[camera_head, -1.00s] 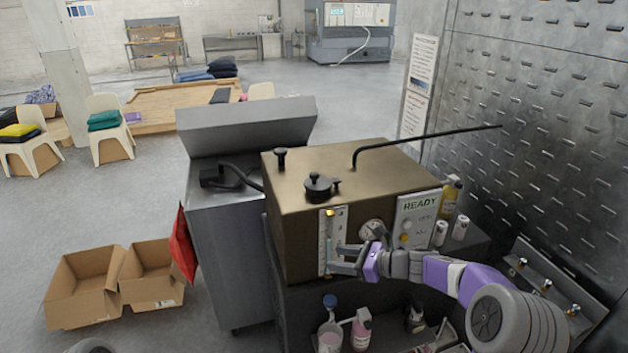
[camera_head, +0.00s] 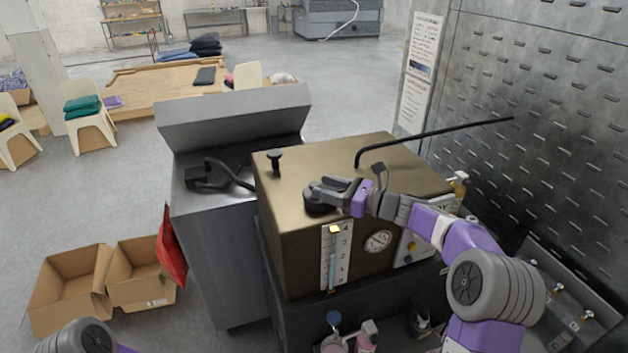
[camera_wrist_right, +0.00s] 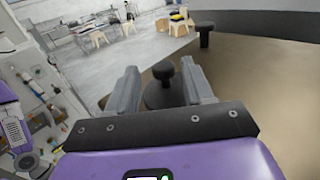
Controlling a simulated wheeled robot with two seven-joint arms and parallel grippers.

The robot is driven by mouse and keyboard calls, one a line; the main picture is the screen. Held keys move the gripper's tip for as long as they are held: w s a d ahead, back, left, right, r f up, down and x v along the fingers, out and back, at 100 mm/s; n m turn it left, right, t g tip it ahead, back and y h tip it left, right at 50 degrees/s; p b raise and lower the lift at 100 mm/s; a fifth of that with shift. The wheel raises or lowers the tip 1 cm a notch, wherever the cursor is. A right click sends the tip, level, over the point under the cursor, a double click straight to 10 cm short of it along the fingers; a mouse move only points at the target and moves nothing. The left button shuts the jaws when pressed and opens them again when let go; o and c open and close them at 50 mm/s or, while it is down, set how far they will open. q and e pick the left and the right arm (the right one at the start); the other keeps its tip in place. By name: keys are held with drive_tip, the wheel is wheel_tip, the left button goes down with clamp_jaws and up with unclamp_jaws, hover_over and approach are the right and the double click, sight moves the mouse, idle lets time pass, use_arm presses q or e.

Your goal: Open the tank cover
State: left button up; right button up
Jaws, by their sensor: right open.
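The brown metal tank (camera_head: 290,235) stands in the middle of the head view. Its black round cover (camera_head: 316,208) sits on the top near the front edge, partly hidden by my right gripper (camera_head: 322,190). The right gripper is open at the cover. In the right wrist view, the cover's knob (camera_wrist_right: 163,70) shows between the two open fingers (camera_wrist_right: 160,75), with clear gaps on both sides. The cover looks seated on the tank top. My left gripper is out of view; only part of my left arm shows at the bottom left.
A black peg (camera_head: 274,160) and a long bent black rod (camera_head: 430,134) rise from the tank top. A gauge (camera_head: 378,242) and level scale (camera_head: 336,255) are on its front. A grey cabinet (camera_head: 205,255) stands to the left, a metal wall panel (camera_head: 540,110) to the right.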

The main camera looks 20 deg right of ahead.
sight(315, 184)
drive_tip(key=x, duration=0.3)
drive_tip(key=shift+w+a+f+p, duration=0.1)
drive_tip(key=shift+w+a+p, duration=0.1)
drive_tip(key=shift+w+p, duration=0.15)
clamp_jaws()
